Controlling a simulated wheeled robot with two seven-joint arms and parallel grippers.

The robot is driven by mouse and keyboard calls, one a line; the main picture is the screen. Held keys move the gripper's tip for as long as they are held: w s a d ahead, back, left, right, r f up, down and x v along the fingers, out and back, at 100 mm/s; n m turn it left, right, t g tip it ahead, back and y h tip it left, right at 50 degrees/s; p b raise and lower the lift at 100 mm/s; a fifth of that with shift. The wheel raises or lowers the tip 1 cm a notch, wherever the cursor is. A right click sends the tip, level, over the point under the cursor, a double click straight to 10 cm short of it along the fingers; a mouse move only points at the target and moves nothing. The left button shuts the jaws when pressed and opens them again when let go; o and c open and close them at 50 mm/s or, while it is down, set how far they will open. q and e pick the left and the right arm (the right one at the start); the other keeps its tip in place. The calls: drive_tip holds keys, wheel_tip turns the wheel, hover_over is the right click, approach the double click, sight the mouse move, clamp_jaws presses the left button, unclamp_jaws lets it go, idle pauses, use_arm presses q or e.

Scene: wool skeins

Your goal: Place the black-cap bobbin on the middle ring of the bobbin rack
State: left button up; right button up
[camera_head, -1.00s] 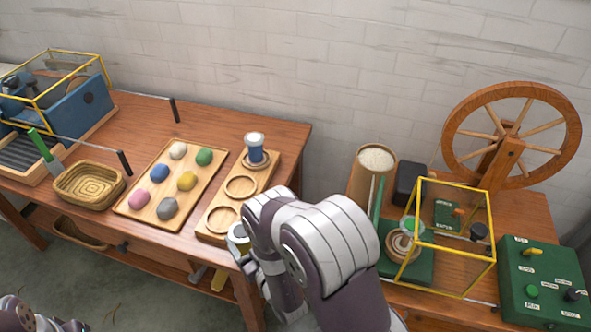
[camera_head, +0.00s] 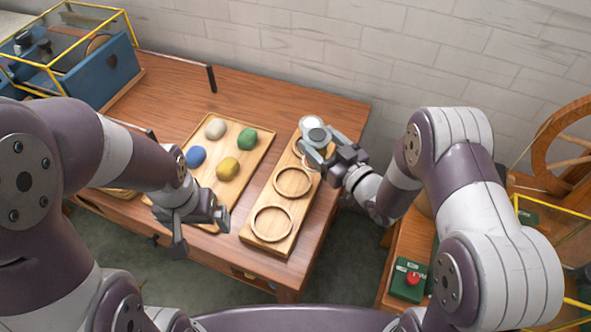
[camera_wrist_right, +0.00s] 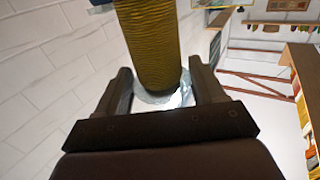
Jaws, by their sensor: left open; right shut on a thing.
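The wooden bobbin rack (camera_head: 254,241) lies on the table in the head view. Its middle ring (camera_head: 292,182) and front ring (camera_head: 272,223) are empty. My right gripper (camera_head: 322,148) is at the far ring, partly covering it. A pale round bobbin top (camera_head: 312,122) shows there; I cannot tell whether it belongs to the held bobbin. In the right wrist view, my right gripper (camera_wrist_right: 160,70) is shut on a bobbin wound with mustard yarn (camera_wrist_right: 153,40). A pale flange shows between the fingers; no black cap is visible. My left gripper (camera_head: 200,232) is open and empty left of the rack.
A wooden tray (camera_head: 243,180) with coloured wool balls lies left of the rack, partly behind my left arm. A blue machine with a yellow-framed guard (camera_head: 95,70) stands at back left. A wheel (camera_head: 565,140) and a green control box (camera_head: 408,282) are at right.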

drive_tip(key=a+f, duration=0.6)
drive_tip(key=f, duration=0.1)
drive_tip(key=shift+s+f, duration=0.1)
drive_tip(key=shift+s, duration=0.1)
drive_tip(key=shift+f, duration=0.2)
drive_tip(key=shift+f, duration=0.1)
drive_tip(key=shift+f+b, duration=0.15)
drive_tip(key=shift+b, duration=0.2)
drive_tip(key=o, duration=1.1)
drive_tip(key=shift+c, duration=0.2)
